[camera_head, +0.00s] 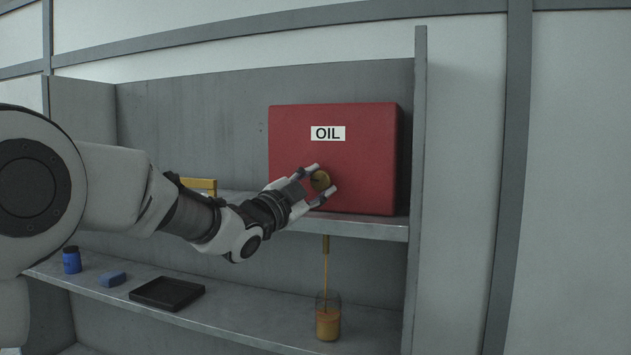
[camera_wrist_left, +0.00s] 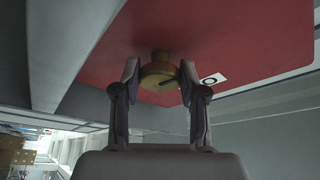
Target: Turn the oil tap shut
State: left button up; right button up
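The red oil tank (camera_head: 290,135) with an "OIL" label stands on the upper shelf; its red face also fills the top of the left wrist view (camera_wrist_left: 240,40). The round brass tap (camera_head: 320,181) is on its front. My left gripper (camera_head: 314,180) is at the tap with one finger above and one below it. In the left wrist view the tap (camera_wrist_left: 158,72) sits between the two fingertips; whether they touch it is unclear. A thin stream of oil (camera_head: 325,268) falls from a spout under the shelf into a glass jar (camera_head: 328,324) partly filled with amber oil. My right gripper is not in view.
The lower shelf (camera_head: 240,313) holds a blue bottle (camera_head: 72,260), a blue block (camera_head: 112,279) and a black tray (camera_head: 167,293). A yellow object (camera_head: 200,184) shows behind my left arm. An upright panel (camera_head: 417,190) closes the right side.

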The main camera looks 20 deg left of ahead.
pick_arm(q)
jog(key=shift+d+r, duration=0.1)
jog(key=shift+r, duration=0.15)
jog(key=shift+c, duration=0.6)
jog(key=shift+r+m, duration=0.1)
jog(key=shift+m, duration=0.3)
jog(key=m, duration=0.1)
jog(key=m+g, duration=0.1)
jog(key=m, duration=0.1)
jog(key=shift+r+h, duration=0.2)
jog(key=shift+h, duration=0.1)
jog(key=m+g, duration=0.2)
jog(key=m, duration=0.3)
jog(key=shift+r+p, duration=0.1)
jog(key=shift+p, duration=0.2)
jog(key=m+g+y, duration=0.1)
jog(key=m, duration=0.1)
jog(key=m+g, duration=0.1)
jog(key=m, duration=0.1)
jog(key=shift+w+m+y, duration=0.1)
jog(key=shift+m+y, duration=1)
jog(key=shift+m, duration=0.4)
jog(key=shift+g, duration=0.3)
jog(key=shift+f, duration=0.2)
